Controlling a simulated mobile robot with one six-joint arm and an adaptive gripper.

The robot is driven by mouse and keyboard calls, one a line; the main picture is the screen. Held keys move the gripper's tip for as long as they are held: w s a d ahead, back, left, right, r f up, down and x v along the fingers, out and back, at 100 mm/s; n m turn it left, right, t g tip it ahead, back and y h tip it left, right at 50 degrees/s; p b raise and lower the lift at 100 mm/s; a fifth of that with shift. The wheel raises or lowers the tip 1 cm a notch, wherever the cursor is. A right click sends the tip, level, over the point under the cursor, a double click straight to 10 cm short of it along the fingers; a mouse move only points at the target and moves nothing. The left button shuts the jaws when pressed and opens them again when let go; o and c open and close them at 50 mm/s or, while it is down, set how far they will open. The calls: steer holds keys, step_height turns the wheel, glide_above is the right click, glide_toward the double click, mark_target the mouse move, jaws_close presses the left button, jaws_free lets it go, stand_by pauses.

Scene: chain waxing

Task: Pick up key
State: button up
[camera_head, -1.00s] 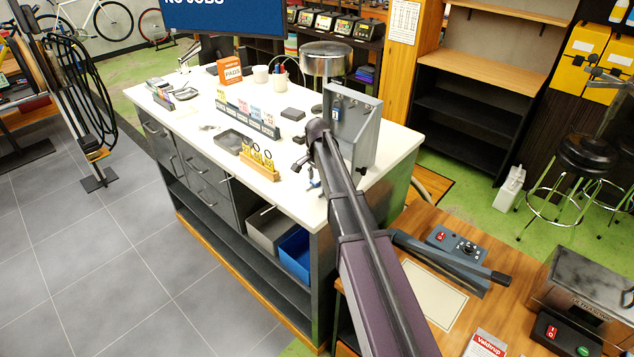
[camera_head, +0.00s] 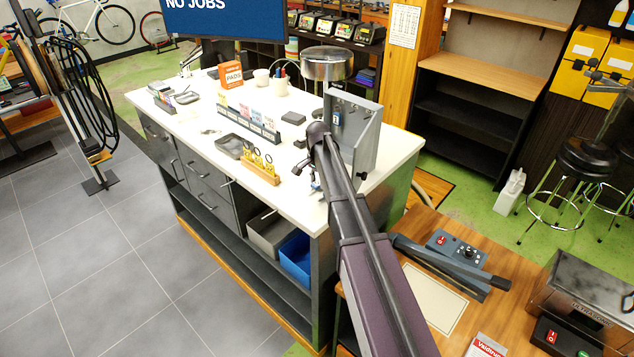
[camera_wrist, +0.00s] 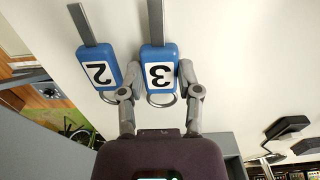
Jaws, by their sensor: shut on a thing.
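In the wrist view, a blue key tag numbered 3 (camera_wrist: 159,72) sits between the two fingers of my gripper (camera_wrist: 158,68). The fingers press on its sides. A grey metal strip runs up from this tag and a ring shows at its lower end. A second blue tag numbered 2 (camera_wrist: 98,70) is just to the left, apart from the held one. In the head view, the open grey metal key box (camera_head: 361,138) stands on the white counter, with a small blue tag (camera_head: 337,118) showing inside.
The white counter (camera_head: 200,128) also carries a yellow-ended tool rack (camera_head: 262,172), a dark tray (camera_head: 233,146), a row of cards (camera_head: 250,122) and an orange pads box (camera_head: 231,75). A round metal lamp-like head (camera_head: 327,64) stands close behind the key box.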

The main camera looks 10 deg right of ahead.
mark_target(318, 183)
steer(key=shift+r+p, duration=1.25)
steer(key=shift+r, duration=0.2)
steer(key=shift+s+r, duration=0.15)
steer(key=shift+r, duration=0.1)
steer(key=s, duration=0.5)
steer(key=s+a+p, duration=0.1)
steer(key=s, duration=0.4)
steer(key=s+a+r, duration=0.1)
steer(key=s, duration=0.4)
steer(key=shift+s, duration=0.3)
steer(key=shift+s, duration=0.1)
